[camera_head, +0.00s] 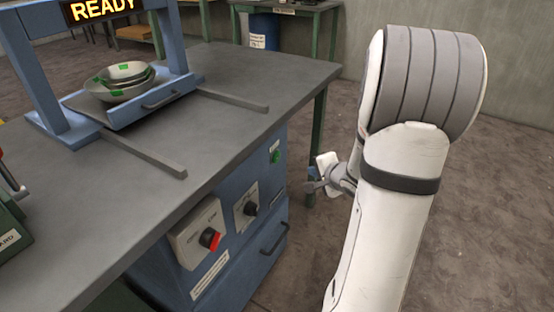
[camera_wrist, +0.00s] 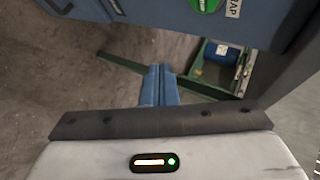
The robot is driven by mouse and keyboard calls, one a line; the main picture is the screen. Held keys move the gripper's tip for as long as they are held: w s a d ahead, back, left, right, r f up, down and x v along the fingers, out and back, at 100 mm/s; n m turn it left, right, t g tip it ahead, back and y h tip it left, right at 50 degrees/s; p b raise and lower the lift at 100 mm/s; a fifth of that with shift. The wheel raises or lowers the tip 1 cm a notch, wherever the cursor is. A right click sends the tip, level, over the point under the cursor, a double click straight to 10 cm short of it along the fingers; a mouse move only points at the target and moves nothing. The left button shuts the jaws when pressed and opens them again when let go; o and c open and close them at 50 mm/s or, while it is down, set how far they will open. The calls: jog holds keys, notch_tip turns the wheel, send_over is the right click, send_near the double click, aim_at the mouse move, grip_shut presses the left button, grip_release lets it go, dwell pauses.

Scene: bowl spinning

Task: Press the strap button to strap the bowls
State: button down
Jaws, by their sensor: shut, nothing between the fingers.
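The green strap button (camera_head: 276,156) sits on the blue cabinet front under the table, near its right end. In the wrist view the green button (camera_wrist: 204,3) shows at the top edge, partly cut off, beside a label ending in "AP". A stack of bowls (camera_head: 121,88) with green marks rests on the tray of the blue frame at the back left. My gripper (camera_head: 313,186) is to the right of the cabinet, apart from the button and a little lower in the picture. In the wrist view its blue fingers (camera_wrist: 159,84) are together and empty.
The grey table (camera_head: 190,138) spans the left, with two rails on top. A red switch (camera_head: 210,239) and a black knob (camera_head: 250,209) are on the cabinet front. A sign (camera_head: 97,8) reads "READY". A blue bin (camera_wrist: 219,55) and green frame lie beyond. Open floor lies right.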

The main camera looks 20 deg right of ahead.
aim_at(277, 157)
jog(key=w+a+b, duration=0.3)
jog(key=w+a, duration=0.2)
jog(key=w, duration=0.1)
jog(key=shift+w, duration=0.35)
jog(key=shift+w+a, duration=0.1)
jog(key=shift+a, duration=0.1)
dwell(1.8)
jog(key=shift+w+a+p, duration=0.2)
jog(key=shift+w+p, duration=0.05)
jog(key=shift+p, duration=0.1)
jog(key=shift+w+a, duration=0.25)
jog(key=shift+w, duration=0.15)
dwell(0.6)
jog(key=shift+s+p, duration=0.1)
jog(key=shift+p, duration=0.2)
jog(key=shift+s+d+p, duration=0.55)
jog(key=shift+s+p, duration=0.05)
jog(key=shift+s, duration=0.1)
